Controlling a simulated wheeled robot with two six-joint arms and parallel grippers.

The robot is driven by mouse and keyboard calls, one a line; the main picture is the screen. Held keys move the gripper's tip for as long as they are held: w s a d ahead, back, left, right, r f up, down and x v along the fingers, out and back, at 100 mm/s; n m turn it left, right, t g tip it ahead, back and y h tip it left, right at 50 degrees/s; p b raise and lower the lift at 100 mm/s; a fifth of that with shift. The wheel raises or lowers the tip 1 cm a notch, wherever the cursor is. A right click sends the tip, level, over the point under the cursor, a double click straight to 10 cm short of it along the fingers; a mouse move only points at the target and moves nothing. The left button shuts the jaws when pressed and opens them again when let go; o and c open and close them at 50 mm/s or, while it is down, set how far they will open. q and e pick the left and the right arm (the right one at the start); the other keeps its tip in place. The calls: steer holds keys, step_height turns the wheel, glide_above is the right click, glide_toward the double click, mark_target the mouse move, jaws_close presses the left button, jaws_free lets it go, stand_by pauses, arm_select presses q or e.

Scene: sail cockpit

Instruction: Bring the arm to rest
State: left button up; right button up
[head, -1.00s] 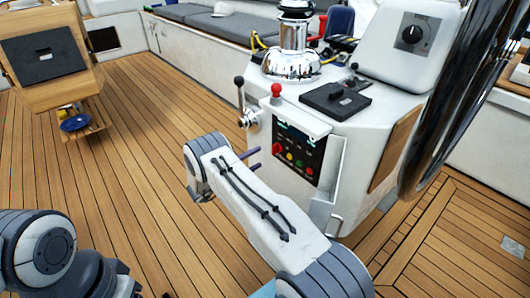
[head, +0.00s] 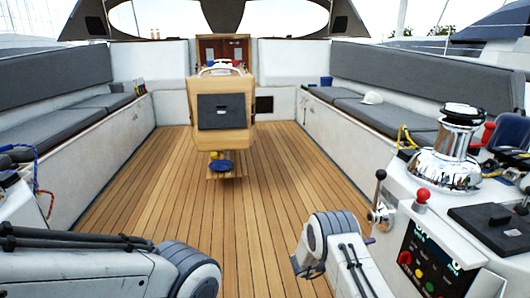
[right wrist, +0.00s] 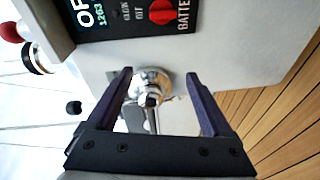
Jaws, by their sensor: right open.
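My right gripper (right wrist: 158,78) is open in the right wrist view, with its two dark fingers apart and nothing held between them. A chrome lever hub (right wrist: 150,88) on the console's white side shows between the fingers, beyond them; I cannot tell the exact gap. In the head view my right arm (head: 345,255) is bent low beside the console, and its gripper is mostly hidden behind the arm. My left arm (head: 90,268) lies across the lower left, and its gripper is out of sight.
The white console (head: 425,215) stands close on the right, with a black-knobbed lever (head: 378,195), a red-knobbed lever (head: 422,200), a button panel (head: 430,262) and a chrome winch (head: 445,160). The wooden deck (head: 185,215) is clear ahead, up to a wooden table (head: 225,88).

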steer(key=w+a+r+t+y, duration=0.4)
steer(key=w+r+t+y, duration=0.1)
steer(key=w+r, duration=0.1)
steer(key=s+a+r+y, duration=0.3)
steer(key=a+r+y, duration=0.2)
steer(key=a+y, duration=0.35)
steer(key=s+a+m+g+y, duration=0.1)
steer(key=s+a+g, duration=0.2)
steer(key=s, duration=1.2)
steer(key=s+a+g+y, duration=0.2)
steer(key=s+a+g, duration=0.15)
steer(key=s, duration=1.15)
steer(key=s+a+r+n+g, duration=0.1)
steer(key=s+a+r+n, duration=0.2)
steer(key=s+a, duration=0.35)
steer(key=s+a+r+n+g, duration=0.25)
steer(key=s+a+n, duration=0.2)
steer(key=a, duration=0.25)
step_height(320, 180, up, 33)
steer(key=s+p, duration=0.1)
steer(key=p, duration=3.1)
steer(key=shift+s+d+t+y, duration=0.2)
steer(key=shift+s+t+y, duration=0.1)
steer(key=shift+y, duration=0.15)
steer(key=shift+f+m, duration=0.15)
steer(key=shift+m, duration=0.1)
